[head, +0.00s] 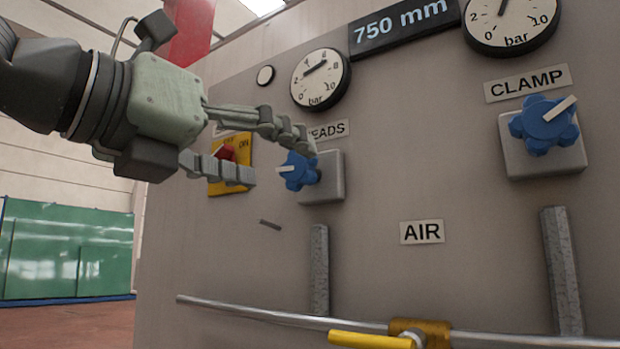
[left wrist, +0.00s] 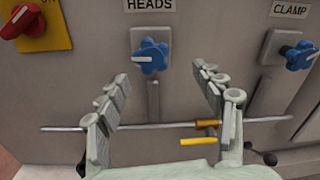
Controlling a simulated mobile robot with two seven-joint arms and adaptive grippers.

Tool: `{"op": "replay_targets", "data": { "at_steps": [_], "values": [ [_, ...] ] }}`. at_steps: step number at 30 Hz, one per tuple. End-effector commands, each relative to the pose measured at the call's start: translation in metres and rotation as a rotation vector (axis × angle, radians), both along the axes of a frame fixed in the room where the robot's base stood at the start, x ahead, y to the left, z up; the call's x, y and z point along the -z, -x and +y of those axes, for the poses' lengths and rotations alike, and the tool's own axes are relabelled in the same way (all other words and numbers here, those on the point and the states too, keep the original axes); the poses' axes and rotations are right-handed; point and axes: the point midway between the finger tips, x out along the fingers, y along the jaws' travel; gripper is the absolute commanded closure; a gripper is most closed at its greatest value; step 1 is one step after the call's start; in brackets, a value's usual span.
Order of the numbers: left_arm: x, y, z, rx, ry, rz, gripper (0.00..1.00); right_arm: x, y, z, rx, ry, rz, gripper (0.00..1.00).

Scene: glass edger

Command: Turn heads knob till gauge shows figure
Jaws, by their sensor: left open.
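The HEADS knob (head: 298,172) is blue with a white pointer and sits on a grey square plate; its pointer points left in the head view. The round HEADS gauge (head: 320,78), marked in bar, is above it; its needle slants up to the right, seemingly near 6, too small to read exactly. My left gripper (head: 280,161) is open and empty in front of the panel, its upper finger overlapping the HEADS label (head: 328,130). In the left wrist view the HEADS knob (left wrist: 151,57) shows beyond the parted fingertips, apparently untouched. My right gripper is out of view.
A red switch on a yellow plate (head: 243,152) is behind my left gripper. The blue CLAMP knob (head: 544,125) and its gauge (head: 510,22) are at right. A metal rail (head: 255,313) and yellow lever (head: 370,340) run below. A display (head: 402,26) reads 750 mm.

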Motion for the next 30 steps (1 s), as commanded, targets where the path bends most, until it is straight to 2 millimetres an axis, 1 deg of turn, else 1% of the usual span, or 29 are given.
{"op": "replay_targets", "data": {
  "at_steps": [2,5,9,15,18,22,29,30],
  "values": [
    [-0.006,0.000,0.007,-0.048,-0.003,-0.014,0.33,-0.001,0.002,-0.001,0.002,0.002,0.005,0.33],
    [-0.008,-0.007,0.006,-0.067,-0.003,-0.015,0.33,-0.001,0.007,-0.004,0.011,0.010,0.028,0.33],
    [-0.009,-0.025,-0.008,-0.064,-0.003,-0.013,0.33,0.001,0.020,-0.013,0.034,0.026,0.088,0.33],
    [-0.008,-0.050,-0.026,-0.062,-0.003,-0.013,0.33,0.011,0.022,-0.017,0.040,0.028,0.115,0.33],
    [-0.008,-0.057,-0.031,-0.062,-0.003,-0.014,0.33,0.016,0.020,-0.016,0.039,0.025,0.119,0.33],
    [-0.008,-0.062,-0.035,-0.062,-0.003,-0.016,0.33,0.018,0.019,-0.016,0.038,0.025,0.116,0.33],
    [-0.007,-0.062,-0.035,-0.062,-0.003,-0.016,0.33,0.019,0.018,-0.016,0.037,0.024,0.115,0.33],
    [-0.007,-0.062,-0.035,-0.062,-0.003,-0.016,0.38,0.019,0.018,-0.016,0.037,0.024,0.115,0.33]
  ]
}}
